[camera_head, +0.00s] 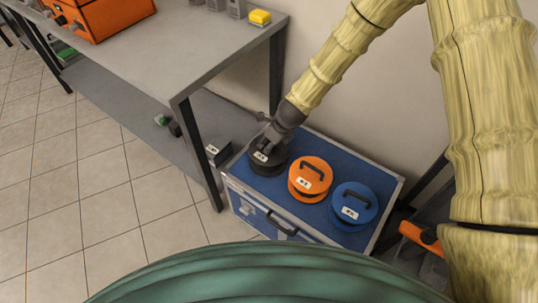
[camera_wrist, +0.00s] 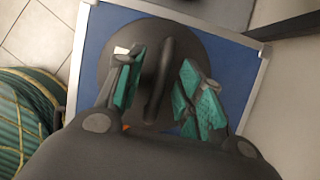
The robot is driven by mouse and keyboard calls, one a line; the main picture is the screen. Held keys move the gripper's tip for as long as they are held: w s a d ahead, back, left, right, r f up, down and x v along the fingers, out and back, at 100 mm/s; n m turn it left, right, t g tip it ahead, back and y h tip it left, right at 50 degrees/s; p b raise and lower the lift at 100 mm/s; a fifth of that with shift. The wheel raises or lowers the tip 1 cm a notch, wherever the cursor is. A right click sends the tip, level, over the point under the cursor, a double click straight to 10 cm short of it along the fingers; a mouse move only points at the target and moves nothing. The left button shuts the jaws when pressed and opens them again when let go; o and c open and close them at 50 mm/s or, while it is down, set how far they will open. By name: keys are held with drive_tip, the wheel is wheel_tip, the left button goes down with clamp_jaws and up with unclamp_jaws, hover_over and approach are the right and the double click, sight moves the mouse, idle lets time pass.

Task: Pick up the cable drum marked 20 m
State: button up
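Three cable drums stand in a row: a black drum (camera_head: 268,168), an orange drum (camera_head: 308,188) and a blue drum (camera_head: 362,207). Each has a top handle and a small white label; the writing is too small to read for sure. My gripper (camera_head: 273,139) is over the black drum at the left. In the wrist view, the black drum (camera_wrist: 108,62) lies under my gripper (camera_wrist: 165,75), its upright handle (camera_wrist: 160,85) between the two teal-padded fingers. Gaps show on both sides of the handle. The fingers cover part of the drum and its label.
The drums stand on a blue-topped case (camera_head: 334,163) with metal edges. A grey workbench (camera_head: 170,60) is close on the left, one leg near the case. A wall is behind; tiled floor at left is clear.

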drive_tip(key=shift+c, duration=0.2)
clamp_jaws()
drive_tip(key=shift+r, duration=0.2)
